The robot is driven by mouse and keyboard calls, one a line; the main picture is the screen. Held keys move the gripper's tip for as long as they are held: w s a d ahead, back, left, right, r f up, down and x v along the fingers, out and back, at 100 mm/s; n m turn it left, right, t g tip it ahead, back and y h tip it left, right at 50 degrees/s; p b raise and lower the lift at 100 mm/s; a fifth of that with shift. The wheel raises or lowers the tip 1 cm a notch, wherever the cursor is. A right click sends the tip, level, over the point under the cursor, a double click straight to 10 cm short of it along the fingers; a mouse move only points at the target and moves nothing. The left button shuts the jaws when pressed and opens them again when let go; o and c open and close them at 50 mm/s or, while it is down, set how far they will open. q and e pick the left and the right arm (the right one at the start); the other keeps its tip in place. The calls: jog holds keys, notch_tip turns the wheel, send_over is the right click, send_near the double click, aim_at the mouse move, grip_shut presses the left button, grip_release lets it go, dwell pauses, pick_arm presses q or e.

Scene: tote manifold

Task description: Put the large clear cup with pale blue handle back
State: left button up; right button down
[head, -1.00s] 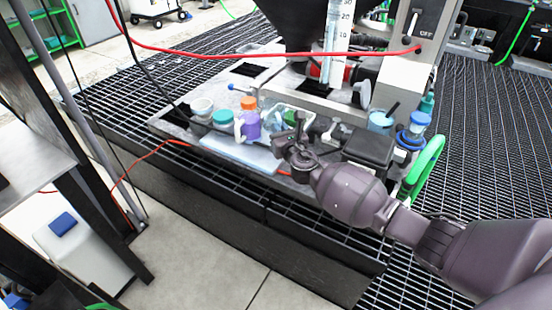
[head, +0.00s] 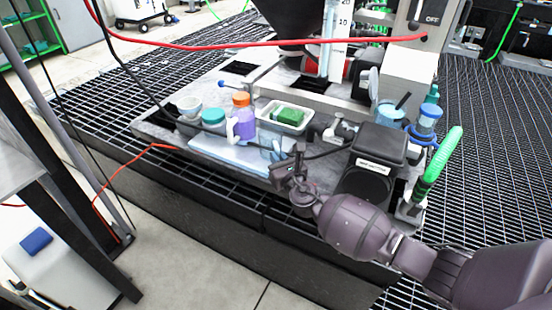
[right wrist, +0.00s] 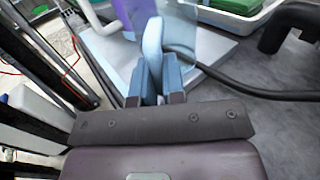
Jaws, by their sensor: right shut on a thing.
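My right gripper (head: 284,165) is shut on the pale blue handle (right wrist: 152,42) of the large clear cup, seen between its fingers in the right wrist view. The cup's see-through body (right wrist: 181,22) is cut off by the top edge of that view. In the head view the clear cup (head: 277,151) is small and faint just beyond my right gripper, over the front right part of a pale blue board (head: 225,152). I cannot tell whether the cup touches the board. My left gripper is not in view.
A purple bottle with an orange cap (head: 244,124), a teal-lidded jar (head: 213,121) and a pale cup (head: 190,108) stand behind the board. A white tray (head: 266,117) holds a green sponge (head: 291,115). A black box (head: 380,145) and a green brush (head: 440,155) are at right.

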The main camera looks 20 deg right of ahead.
jog(key=shift+r, duration=0.2)
jog(key=shift+f, duration=0.25)
jog(key=c, duration=1.6)
grip_release()
jog(key=shift+c, duration=0.2)
jog(key=o, duration=0.4)
jog(key=shift+o, duration=0.2)
jog(key=shift+r, duration=0.3)
jog(key=shift+s, duration=0.2)
pick_arm(q)
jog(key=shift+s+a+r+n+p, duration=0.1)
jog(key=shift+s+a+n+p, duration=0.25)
jog(key=shift+p, duration=0.7)
pick_arm(e)
jog(key=s, duration=1.1)
jog(key=shift+s, duration=0.35)
